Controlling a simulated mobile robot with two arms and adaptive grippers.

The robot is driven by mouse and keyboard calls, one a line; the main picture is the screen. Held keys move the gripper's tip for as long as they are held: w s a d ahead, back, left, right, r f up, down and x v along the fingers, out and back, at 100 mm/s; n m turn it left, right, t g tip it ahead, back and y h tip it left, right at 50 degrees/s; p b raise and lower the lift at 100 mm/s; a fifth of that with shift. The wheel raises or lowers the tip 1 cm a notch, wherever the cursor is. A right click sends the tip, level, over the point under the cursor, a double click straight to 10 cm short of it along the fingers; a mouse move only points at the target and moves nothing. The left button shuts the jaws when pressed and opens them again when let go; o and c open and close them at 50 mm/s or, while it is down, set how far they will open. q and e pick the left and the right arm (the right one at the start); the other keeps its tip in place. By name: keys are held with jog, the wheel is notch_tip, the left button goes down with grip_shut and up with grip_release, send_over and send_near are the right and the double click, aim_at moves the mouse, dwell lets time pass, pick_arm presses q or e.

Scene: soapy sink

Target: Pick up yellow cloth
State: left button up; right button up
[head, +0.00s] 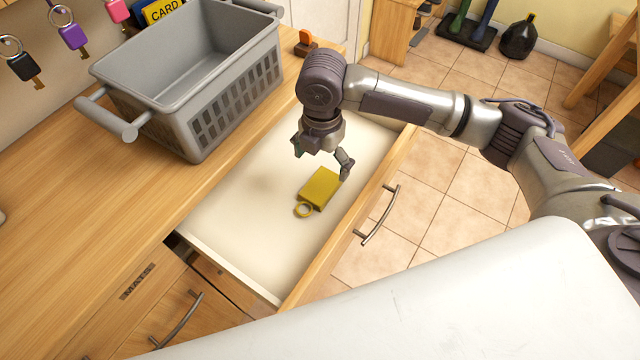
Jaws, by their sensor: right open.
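My right gripper (322,166) is open, pointing down into the drawer just above and behind the yellow piece. One finger shows close to its far right edge; I cannot tell whether it touches. The other finger is to the left, apart from the piece. My left gripper is not in view.
A grey basket (225,100) stands on the wooden counter (60,200) left of the drawer. Keys (72,38) hang on the wall. The drawer front with its handle (380,215) stands at the right. The drawer floor around the piece is clear.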

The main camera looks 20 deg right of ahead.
aim_at(321, 185)
notch_tip(321, 185, down, 3)
jog(key=shift+w+r, duration=0.1)
jog(key=shift+r, duration=0.05)
jog(key=shift+w+f, duration=0.1)
jog(key=shift+f, duration=0.5)
notch_tip(321, 185, down, 4)
jog(key=shift+a+r, duration=0.1)
jog(key=shift+r, duration=0.15)
jog(key=shift+f, duration=0.55)
jog(key=shift+c, duration=1.1)
jog(key=c, duration=0.9)
jog(key=shift+r, duration=2.35)
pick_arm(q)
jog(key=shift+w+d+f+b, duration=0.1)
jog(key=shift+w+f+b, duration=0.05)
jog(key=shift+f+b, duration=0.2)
pick_arm(e)
jog(key=w+d+r, duration=0.1)
jog(key=d+r, duration=0.1)
jog(key=d, duration=0.1)
jog(key=w+d+r, duration=0.1)
jog(key=d+r, duration=0.1)
jog(key=d, duration=0.2)
jog(key=w+d+r, duration=0.2)
jog(key=d, duration=0.2)
jog(key=shift+r, duration=0.2)
